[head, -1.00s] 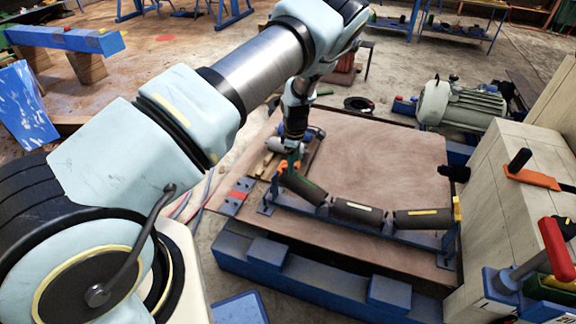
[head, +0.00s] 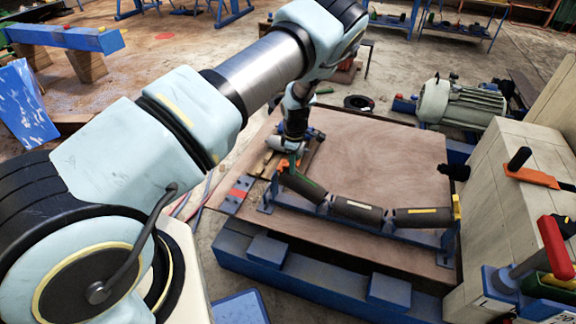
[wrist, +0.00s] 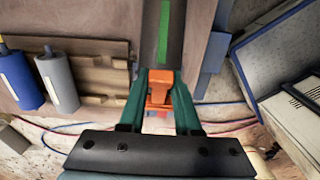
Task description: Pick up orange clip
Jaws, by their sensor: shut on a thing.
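The orange clip (wrist: 160,90) sits between the green fingers of my gripper (wrist: 161,78) in the wrist view. The fingers are shut on it, one on each side. The clip is by the end of a dark roller (wrist: 172,28) with a green stripe; I cannot tell whether they touch. In the head view my gripper (head: 289,162) points down at the left end of the roller row, and only a little of the orange clip (head: 282,163) shows beside the fingers.
A blue frame (head: 350,222) carries three dark rollers on a brown board (head: 390,150). A grey cylinder (wrist: 58,80) and a blue one (wrist: 18,78) lie on a wooden rack to the left. A pale block with an orange-handled clamp (head: 530,178) stands at right.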

